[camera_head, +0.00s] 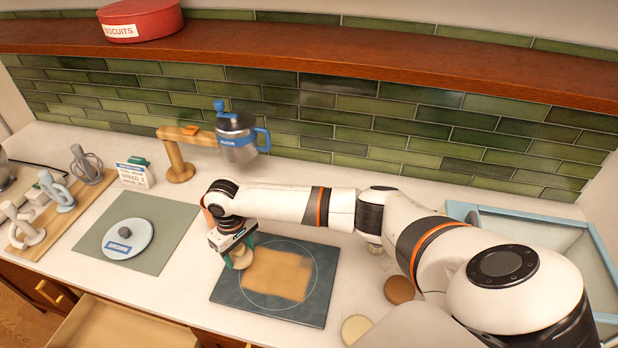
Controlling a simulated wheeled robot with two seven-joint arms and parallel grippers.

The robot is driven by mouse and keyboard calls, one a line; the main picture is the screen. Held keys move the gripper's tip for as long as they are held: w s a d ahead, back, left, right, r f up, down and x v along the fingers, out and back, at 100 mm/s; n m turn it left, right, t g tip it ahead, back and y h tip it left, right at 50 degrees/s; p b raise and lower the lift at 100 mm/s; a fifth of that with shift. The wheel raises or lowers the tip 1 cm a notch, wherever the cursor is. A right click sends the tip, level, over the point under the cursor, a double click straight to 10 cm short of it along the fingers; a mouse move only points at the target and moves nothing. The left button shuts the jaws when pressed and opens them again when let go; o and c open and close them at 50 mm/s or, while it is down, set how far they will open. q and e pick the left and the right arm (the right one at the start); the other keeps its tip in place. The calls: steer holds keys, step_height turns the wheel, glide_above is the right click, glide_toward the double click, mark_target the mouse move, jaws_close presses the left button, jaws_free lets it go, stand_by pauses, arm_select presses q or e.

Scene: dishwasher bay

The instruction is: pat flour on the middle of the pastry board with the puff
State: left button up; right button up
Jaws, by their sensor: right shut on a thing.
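The pastry board (226,293) is a dark slate-coloured square on the counter, with a thin pale circle drawn on it. A blurry-edged tan patch (275,274) covers much of the circle's inside. My right gripper (236,250) points down over the board's left part, at the circle's left edge. It is shut on a small rounded cream puff (243,261). The puff is partly hidden by the fingers, and I cannot tell whether it touches the board. My left gripper is not in view.
A steel blue-handled container (238,143) hangs from a wooden stand (180,168). A round lid (128,239) lies on a grey-green mat (170,225). Brown (399,290) and cream (356,328) discs lie right of the board, near a blue-rimmed tray (520,212).

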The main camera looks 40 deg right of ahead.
steer(key=shift+s+r, duration=0.35)
steer(key=shift+r, duration=0.55)
steer(key=shift+w+f, duration=0.15)
steer(key=shift+w, duration=0.1)
steer(key=shift+s, duration=0.1)
